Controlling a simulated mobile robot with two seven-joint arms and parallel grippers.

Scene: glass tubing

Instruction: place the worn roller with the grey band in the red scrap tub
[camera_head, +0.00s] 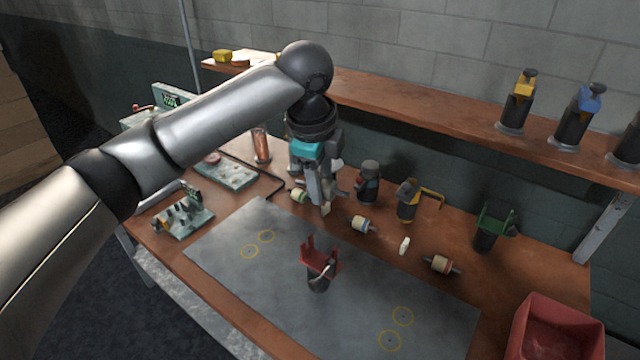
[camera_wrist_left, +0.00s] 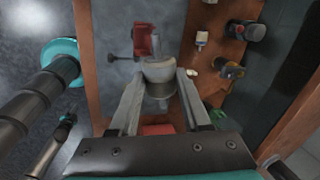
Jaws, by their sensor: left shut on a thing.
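My left gripper (camera_head: 325,208) is shut on a pale roller, held above the bench behind the mat. In the left wrist view the roller (camera_wrist_left: 158,72) sits between the two fingertips, with a cream upper part and a grey part below. In the head view the fingers hide most of it. The red scrap tub (camera_head: 553,331) stands at the bottom right and is partly cut off; the part of its inside that shows looks empty.
A red bracket (camera_head: 318,258) stands on the grey mat (camera_head: 250,290). Dark holders with red (camera_head: 368,185), yellow (camera_head: 407,205) and green (camera_head: 492,228) parts line the back. A small white piece (camera_head: 405,244) lies among the rollers. A wooden shelf (camera_head: 430,108) runs above.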

